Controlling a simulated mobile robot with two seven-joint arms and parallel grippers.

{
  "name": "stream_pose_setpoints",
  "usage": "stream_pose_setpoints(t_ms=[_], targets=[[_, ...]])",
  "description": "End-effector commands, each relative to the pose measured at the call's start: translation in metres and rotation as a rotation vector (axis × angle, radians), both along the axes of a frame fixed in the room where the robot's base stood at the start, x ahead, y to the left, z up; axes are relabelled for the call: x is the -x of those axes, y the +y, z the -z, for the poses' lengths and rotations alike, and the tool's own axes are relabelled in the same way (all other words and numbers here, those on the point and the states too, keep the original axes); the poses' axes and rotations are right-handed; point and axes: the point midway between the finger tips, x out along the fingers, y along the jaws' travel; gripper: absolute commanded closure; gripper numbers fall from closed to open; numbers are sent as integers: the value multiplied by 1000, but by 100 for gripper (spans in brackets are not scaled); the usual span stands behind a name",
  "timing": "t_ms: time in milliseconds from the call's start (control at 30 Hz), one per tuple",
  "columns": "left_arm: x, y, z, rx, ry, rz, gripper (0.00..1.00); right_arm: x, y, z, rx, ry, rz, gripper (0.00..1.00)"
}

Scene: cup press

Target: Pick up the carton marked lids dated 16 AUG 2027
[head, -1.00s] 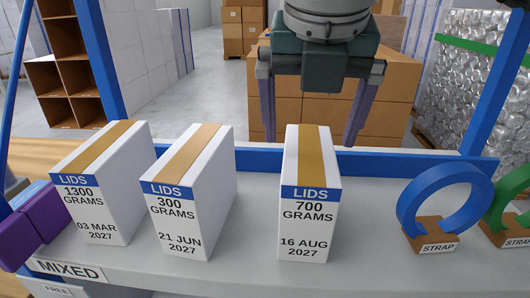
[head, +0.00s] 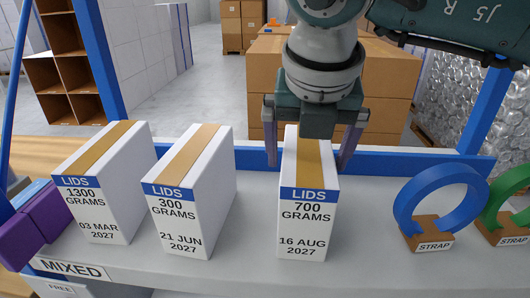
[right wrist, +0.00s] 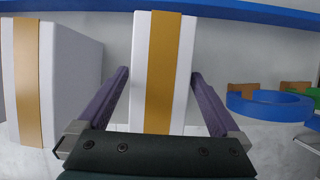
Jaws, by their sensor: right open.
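The carton marked lids, 700 grams, 16 AUG 2027 (head: 308,225) stands upright on the shelf, white with a blue band and tan tape on top. It also shows in the right wrist view (right wrist: 181,75). My right gripper (head: 308,160) is open, its purple fingers on either side of the carton's far upper part. In the right wrist view the fingers (right wrist: 160,78) lie left and right of the carton with a gap on each side.
The 21 JUN 2027 lids carton (head: 182,220) and the 03 MAR 2027 lids carton (head: 100,210) stand to the left. A blue strap roll (head: 405,205) and a green one (head: 495,205) stand to the right. A blue rail (head: 385,164) runs along the shelf's back.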

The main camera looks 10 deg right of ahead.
Motion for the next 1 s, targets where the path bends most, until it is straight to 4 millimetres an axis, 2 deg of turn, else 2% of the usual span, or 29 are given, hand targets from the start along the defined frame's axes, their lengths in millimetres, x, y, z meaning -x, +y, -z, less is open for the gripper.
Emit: stream_pose_setpoints(t_ms=[600,1000], targets=[[-1,0,5,1,-2,-1,47,0,0,3,0,0,1,0],[-1,-2,5,10,-2,-6,47,0,0,3,0,0,0,45]])
